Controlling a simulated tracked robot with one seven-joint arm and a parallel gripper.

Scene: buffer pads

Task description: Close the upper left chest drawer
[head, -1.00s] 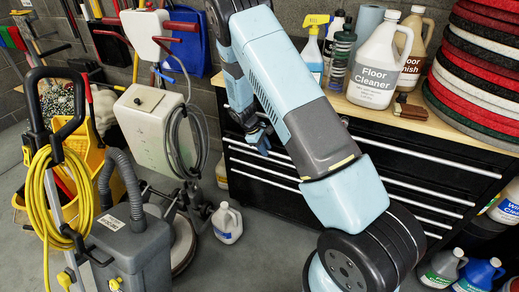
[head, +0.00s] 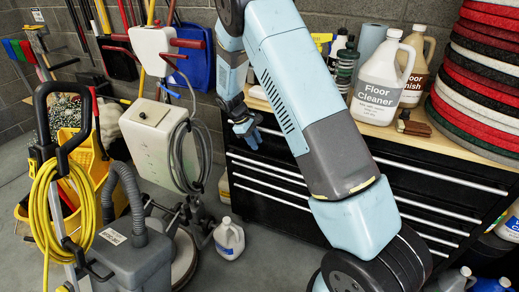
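The black chest (head: 436,190) with long silver handles and a wooden top stands against the wall. Its upper left drawer (head: 285,143) is partly behind my arm; I cannot tell whether it stands out from the chest front. My gripper (head: 249,136), with blue-grey fingers pointing down, hangs by the chest's upper left front, above the top visible left handle. I cannot tell whether it touches the drawer or whether its small fingers are open or shut. Nothing visible is held in it.
Floor Cleaner (head: 384,79) and other bottles stand on the top beside stacked floor pads (head: 480,75). A floor machine (head: 164,140) and a white jug (head: 229,238) stand left of the chest. More jugs are at the lower right.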

